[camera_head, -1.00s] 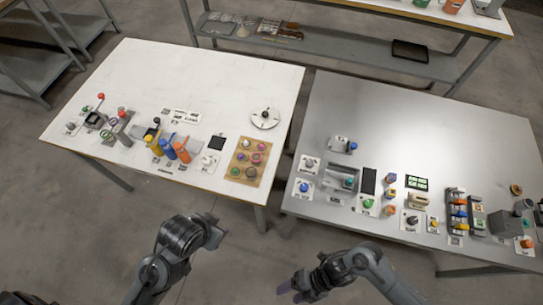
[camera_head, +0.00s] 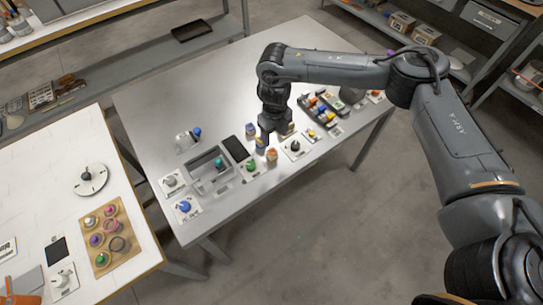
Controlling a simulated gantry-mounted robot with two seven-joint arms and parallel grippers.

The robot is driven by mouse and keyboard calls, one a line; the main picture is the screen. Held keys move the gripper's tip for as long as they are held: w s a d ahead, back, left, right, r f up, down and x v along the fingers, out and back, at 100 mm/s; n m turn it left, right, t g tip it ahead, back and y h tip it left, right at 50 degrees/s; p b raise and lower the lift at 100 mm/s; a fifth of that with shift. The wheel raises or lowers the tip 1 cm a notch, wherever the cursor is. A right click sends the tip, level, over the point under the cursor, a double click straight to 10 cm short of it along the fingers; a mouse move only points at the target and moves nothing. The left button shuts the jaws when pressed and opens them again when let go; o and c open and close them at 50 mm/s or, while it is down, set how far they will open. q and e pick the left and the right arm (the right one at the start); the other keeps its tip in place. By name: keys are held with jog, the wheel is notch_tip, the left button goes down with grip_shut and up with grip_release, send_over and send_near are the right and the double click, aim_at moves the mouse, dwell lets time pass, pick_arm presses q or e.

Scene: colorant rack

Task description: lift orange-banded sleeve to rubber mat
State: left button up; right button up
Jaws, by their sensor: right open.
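Several small banded cylinders stand in a short row on the grey metal table (camera_head: 310,185). The nearest one, with orange on it (camera_head: 272,156), looks like the orange-banded sleeve; its bands are too small to read surely. A blue one (camera_head: 261,146) stands just behind it, and another with blue and tan (camera_head: 251,131) is farther back. The black rubber mat (camera_head: 235,149) lies flat and bare, left of the row. My right gripper (camera_head: 266,136) points down at the row, open, close to the cylinders; whether it touches one I cannot tell. My left gripper is out of view.
A grey open box (camera_head: 211,178) and knobbed panels lie left of the mat. A black knob panel (camera_head: 294,148) and small racks (camera_head: 322,110) stand to the right. The white table (camera_head: 130,225) is at left. The grey table's far left part is clear.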

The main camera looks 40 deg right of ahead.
send_over(272, 153)
jog(key=f, duration=0.4)
jog(key=shift+d+f, duration=0.2)
jog(key=shift+d, duration=0.2)
jog(key=f, duration=0.2)
jog(key=f+b, duration=0.1)
jog(key=shift+a+f, duration=0.4)
jog(key=shift+f, duration=0.7)
jog(key=c, duration=1)
jog(key=shift+r, duration=0.15)
